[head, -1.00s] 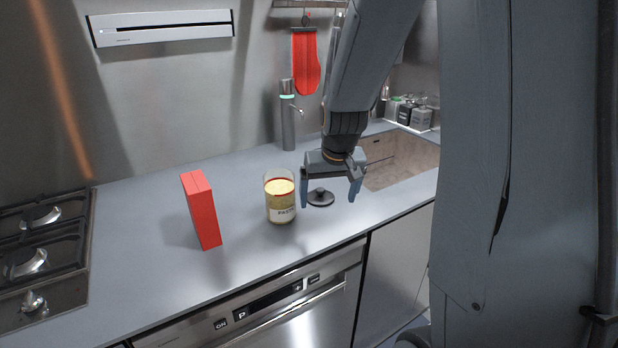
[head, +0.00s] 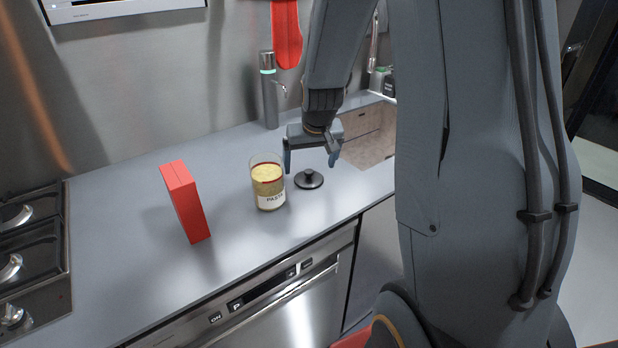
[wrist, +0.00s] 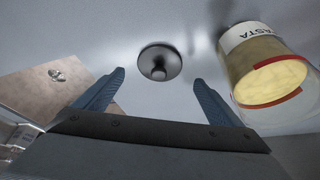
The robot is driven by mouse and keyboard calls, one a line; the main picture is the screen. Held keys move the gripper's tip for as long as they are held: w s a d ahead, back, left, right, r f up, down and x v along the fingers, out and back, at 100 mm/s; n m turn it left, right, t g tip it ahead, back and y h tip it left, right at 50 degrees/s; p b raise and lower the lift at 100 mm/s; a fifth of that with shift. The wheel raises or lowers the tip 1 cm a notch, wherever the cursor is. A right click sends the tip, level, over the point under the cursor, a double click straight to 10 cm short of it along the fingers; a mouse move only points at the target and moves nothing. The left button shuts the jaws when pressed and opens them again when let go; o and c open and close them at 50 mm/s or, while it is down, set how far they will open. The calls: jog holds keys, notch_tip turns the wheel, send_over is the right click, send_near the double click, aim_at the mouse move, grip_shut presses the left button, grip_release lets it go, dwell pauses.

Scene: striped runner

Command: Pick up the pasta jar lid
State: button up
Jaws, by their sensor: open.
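The pasta jar lid (head: 309,180) is a dark round disc with a knob on top. It lies flat on the grey counter, just right of the open glass pasta jar (head: 268,186). My gripper (head: 311,164) is open and empty above the lid, with its blue fingers spread. In the wrist view the lid (wrist: 160,63) shows whole, beyond and between the fingertips (wrist: 157,77), with nothing held. The jar (wrist: 268,68) stands to the right of the fingers there, its PASTA label showing.
A red box (head: 185,203) stands left of the jar. A stove (head: 30,250) is at the far left and a sink (head: 368,135) is right of the lid. The counter between box and stove is clear.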

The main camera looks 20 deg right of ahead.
aim_at(309, 172)
jog(key=shift+p+x, duration=0.75)
jog(key=shift+x, duration=1.45)
jog(key=shift+s+d+f, duration=0.1)
jog(key=shift+s, duration=0.05)
jog(key=c, duration=1.1)
